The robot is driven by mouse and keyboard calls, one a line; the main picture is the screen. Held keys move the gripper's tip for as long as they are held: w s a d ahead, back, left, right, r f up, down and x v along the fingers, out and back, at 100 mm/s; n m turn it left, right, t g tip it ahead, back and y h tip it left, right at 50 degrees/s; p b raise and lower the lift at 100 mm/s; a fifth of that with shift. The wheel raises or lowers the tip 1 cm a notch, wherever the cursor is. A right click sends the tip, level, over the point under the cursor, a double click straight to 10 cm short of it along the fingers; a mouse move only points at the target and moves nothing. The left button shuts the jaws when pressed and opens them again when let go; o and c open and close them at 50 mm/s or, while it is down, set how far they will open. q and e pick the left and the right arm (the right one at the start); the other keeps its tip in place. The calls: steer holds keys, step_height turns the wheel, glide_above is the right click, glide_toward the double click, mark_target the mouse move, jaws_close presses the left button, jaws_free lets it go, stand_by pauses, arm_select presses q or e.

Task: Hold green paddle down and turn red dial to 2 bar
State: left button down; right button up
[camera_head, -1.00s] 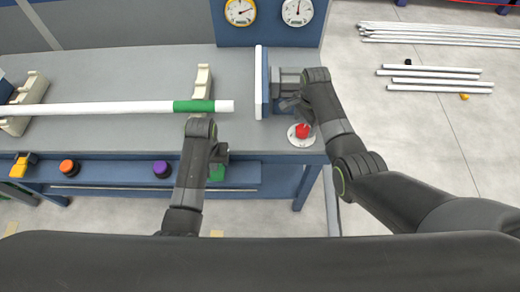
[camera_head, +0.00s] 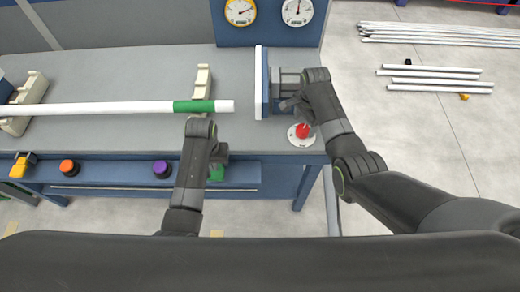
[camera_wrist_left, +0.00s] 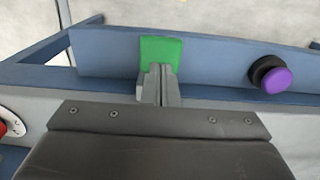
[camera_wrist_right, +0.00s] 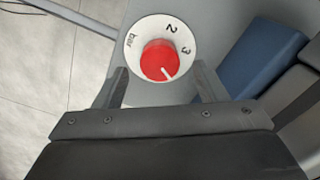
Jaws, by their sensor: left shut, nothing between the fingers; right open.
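The green paddle (camera_wrist_left: 163,50) is on the blue front rail of the bench in the left wrist view; part of it shows in the head view (camera_head: 236,173). My left gripper (camera_wrist_left: 157,84) is shut and empty, its tips overlapping the lower part of the paddle; I cannot tell whether they touch. The red dial (camera_wrist_right: 158,60) sits on a white round plate (camera_wrist_right: 133,58) marked "bar", 2 and 3. Its white pointer line aims down right, past the 3. My right gripper (camera_wrist_right: 162,84) is open, its fingers to either side of the dial and apart from it.
A white pipe with a green band (camera_head: 195,106) rests on beige supports (camera_head: 203,83). Two gauges (camera_head: 240,12) (camera_head: 298,12) stand at the back. Purple (camera_head: 161,169) and orange (camera_head: 68,167) knobs sit on the front rail. A blue-grey fixture (camera_head: 262,80) stands beside my right gripper.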

mark_target(304, 130)
arm_select(q)
steer(key=shift+f, duration=0.1)
stand_by(0.5)
steer(key=shift+f, duration=2.35)
steer(key=shift+s+f, duration=0.1)
steer(key=shift+f, duration=0.1)
steer(key=shift+s+f, duration=0.1)
steer(key=shift+s, duration=0.05)
arm_select(e)
steer(key=m, duration=0.5)
steer(key=shift+m, duration=0.4)
steer(key=shift+f, duration=2.5)
steer(key=shift+s, duration=0.1)
